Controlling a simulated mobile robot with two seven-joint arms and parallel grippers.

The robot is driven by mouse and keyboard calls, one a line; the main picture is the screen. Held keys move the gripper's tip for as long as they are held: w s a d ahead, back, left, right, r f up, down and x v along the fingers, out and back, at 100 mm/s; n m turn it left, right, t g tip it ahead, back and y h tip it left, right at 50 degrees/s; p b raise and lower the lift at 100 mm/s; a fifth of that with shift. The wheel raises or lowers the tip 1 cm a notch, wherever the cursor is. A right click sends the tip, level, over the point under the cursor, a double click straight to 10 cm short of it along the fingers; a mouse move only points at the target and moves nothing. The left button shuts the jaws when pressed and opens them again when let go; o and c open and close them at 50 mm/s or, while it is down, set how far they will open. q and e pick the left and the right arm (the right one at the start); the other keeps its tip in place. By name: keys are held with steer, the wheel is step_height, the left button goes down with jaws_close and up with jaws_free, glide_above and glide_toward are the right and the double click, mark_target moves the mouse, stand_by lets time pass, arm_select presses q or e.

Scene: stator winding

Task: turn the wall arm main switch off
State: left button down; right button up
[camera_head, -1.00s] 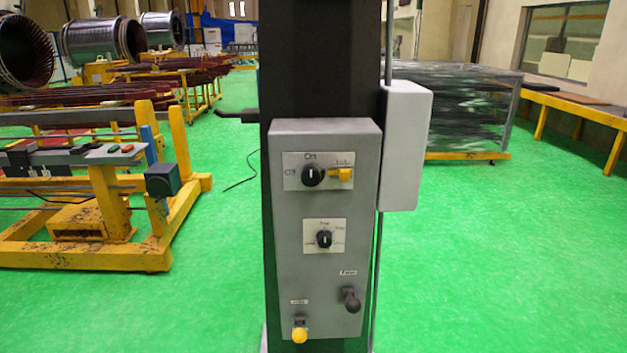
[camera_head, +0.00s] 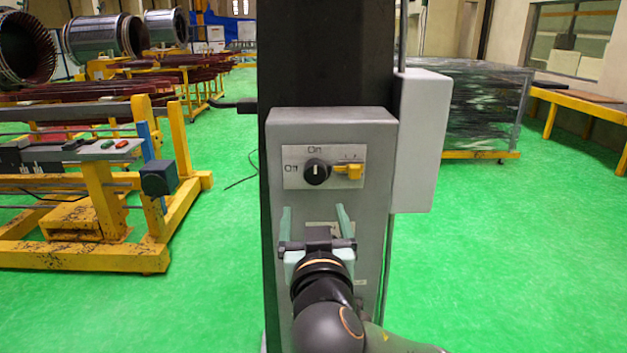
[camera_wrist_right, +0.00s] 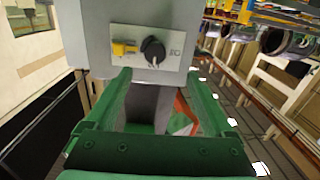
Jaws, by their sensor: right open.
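The main switch is a round black knob (camera_head: 317,172) on a light plate near the top of the grey control box (camera_head: 378,135). Its white mark stands about upright, toward the "On" label. A yellow latch piece (camera_head: 349,171) sits just right of the knob. My right gripper (camera_head: 314,212) is open and empty in front of the box, below the knob, its two green fingers pointing up. In the right wrist view the knob (camera_wrist_right: 153,50) and yellow piece (camera_wrist_right: 124,48) appear beyond the open fingers, apart from them. My gripper hides the lower controls. My left gripper is not in view.
The box is mounted on a dark column (camera_head: 325,50). A pale box (camera_head: 422,140) is beside it on the right. A yellow frame bench (camera_head: 100,255) stands at left and a wrapped stack (camera_head: 470,105) behind at right.

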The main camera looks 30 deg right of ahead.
mark_target(315, 175)
steer(key=shift+m+h, duration=0.4)
steer(key=x, duration=0.3)
steer(key=p+x, duration=0.1)
steer(key=x, duration=0.3)
steer(key=r+p+x, duration=0.1)
steer(key=x, duration=0.2)
steer(key=shift+w+d, duration=0.15)
steer(key=shift+d, duration=0.3)
steer(key=shift+x, duration=0.8)
steer(key=shift+f, duration=0.1)
steer(key=c, duration=1.4)
